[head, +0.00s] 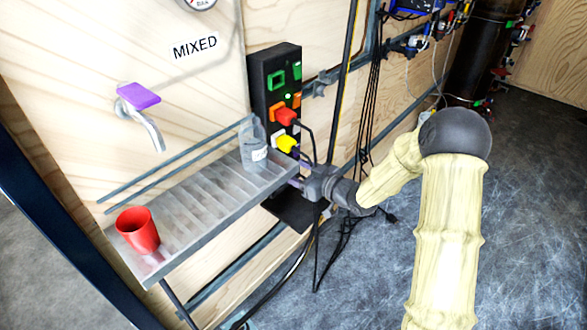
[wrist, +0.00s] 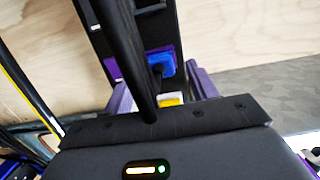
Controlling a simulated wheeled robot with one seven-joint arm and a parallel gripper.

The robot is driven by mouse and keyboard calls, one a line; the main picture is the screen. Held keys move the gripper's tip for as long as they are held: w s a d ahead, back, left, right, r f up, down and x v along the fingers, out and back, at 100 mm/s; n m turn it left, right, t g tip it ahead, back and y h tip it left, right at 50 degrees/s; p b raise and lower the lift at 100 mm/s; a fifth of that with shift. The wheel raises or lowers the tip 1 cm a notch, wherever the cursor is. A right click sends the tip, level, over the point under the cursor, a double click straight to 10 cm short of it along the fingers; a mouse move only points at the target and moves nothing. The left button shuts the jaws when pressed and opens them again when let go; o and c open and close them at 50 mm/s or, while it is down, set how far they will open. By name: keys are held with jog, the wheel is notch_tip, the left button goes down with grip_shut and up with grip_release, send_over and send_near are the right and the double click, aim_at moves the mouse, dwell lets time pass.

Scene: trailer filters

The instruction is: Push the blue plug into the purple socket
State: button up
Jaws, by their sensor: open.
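The blue plug (wrist: 161,64) shows in the wrist view at the purple socket (wrist: 150,54), with its black cord running down the picture. The purple socket shows around the plug's edge; I cannot tell how deep the plug sits. My gripper (wrist: 162,88) is open, one purple finger on each side of the plug's line, a little short of it. In the head view my gripper (head: 297,183) is at the lower part of the black socket panel (head: 263,85) and hides the blue plug and purple socket.
A yellow plug (head: 286,143) sits just above my gripper, with a red plug (head: 285,115) higher up. A metal shelf (head: 195,205) to the left holds a clear bottle (head: 253,145) and a red cup (head: 138,231). Black cables (head: 368,130) hang to the right.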

jog(key=p+v, duration=0.2)
jog(key=v, duration=1.3)
jog(key=shift+s, duration=0.15)
jog(key=shift+d, duration=0.1)
jog(key=s+d+m+g+h, duration=0.2)
jog(key=s+d+m+h, duration=0.35)
jog(key=h, duration=0.65)
jog(key=s+r+m+g+h, duration=0.1)
jog(key=s+m+g, duration=0.15)
jog(key=s, duration=0.35)
jog(key=s+r+m+g, duration=0.2)
jog(key=s+g, duration=0.1)
jog(key=s, duration=0.4)
jog(key=w+p+v, duration=0.3)
jog(key=p+v, duration=1.1)
jog(key=p, duration=0.1)
jog(key=w+r+p+v, duration=0.1)
jog(key=w+p+v, duration=0.2)
jog(key=p+v, duration=1.2)
jog(key=shift+w+d+r+p, duration=0.15)
jog(key=shift+w+r+p, duration=0.15)
jog(key=shift+w+p, duration=0.2)
